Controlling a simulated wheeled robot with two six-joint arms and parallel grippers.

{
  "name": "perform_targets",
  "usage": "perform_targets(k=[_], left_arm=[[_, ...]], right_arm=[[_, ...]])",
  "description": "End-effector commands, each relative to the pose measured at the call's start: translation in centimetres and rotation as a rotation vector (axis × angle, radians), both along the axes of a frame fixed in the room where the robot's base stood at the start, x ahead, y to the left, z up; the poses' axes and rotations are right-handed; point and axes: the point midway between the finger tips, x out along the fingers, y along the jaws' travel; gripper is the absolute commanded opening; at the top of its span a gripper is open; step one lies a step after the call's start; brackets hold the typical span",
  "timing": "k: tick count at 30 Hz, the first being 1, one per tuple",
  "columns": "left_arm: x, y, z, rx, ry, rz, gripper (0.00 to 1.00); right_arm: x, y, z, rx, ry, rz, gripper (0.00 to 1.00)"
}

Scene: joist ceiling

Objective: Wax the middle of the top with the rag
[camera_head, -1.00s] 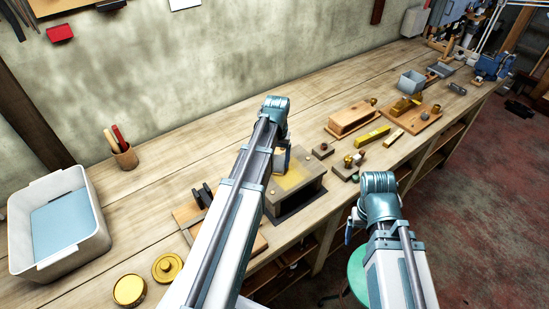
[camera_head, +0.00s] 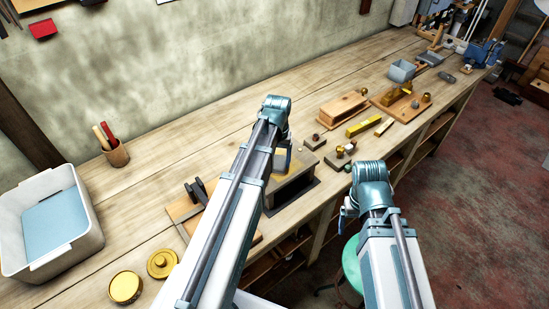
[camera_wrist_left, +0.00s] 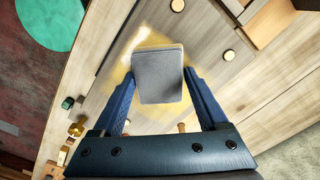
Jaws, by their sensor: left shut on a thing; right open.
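My left gripper (camera_wrist_left: 160,82) is shut on a grey rag pad (camera_wrist_left: 160,65), held between its two blue fingers. The pad is over the grey-brown wooden top (camera_wrist_left: 205,45), and I cannot tell whether it touches. A glossy yellow wax smear (camera_wrist_left: 118,72) shows around the pad. In the head view the top (camera_head: 309,157) belongs to a low box-like piece on the bench, partly hidden by my left arm. My right gripper (camera_head: 346,214) is open and empty in front of the bench edge.
A white tub (camera_head: 98,236) with a blue bottom, a brush cup (camera_head: 117,153) and a gold tin (camera_head: 125,286) with its lid (camera_head: 162,264) stand on the left. Small blocks (camera_head: 339,160) and a wooden plane-like box (camera_head: 343,108) lie to the right.

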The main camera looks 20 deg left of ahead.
Motion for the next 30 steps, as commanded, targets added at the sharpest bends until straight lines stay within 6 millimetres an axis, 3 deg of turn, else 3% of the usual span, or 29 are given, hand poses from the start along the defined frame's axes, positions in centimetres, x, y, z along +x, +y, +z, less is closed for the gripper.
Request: perform_targets(k=[6,16,30], left_arm=[[-1.2,-1.8,-0.2,-0.004,0.002,-0.003,0.32],[-1.5,-2.4,-0.2,-0.006,0.004,-0.003,0.32],[-3.0,-5.0,0.0,-0.004,0.002,-0.002,0.32]], right_arm=[[0.0,0.0,-0.2,0.000,0.000,0.000,0.84],[0.0,0.0,-0.2,0.000,0.000,0.000,0.84],[0.0,0.0,0.0,0.000,0.000,0.000,0.84]])
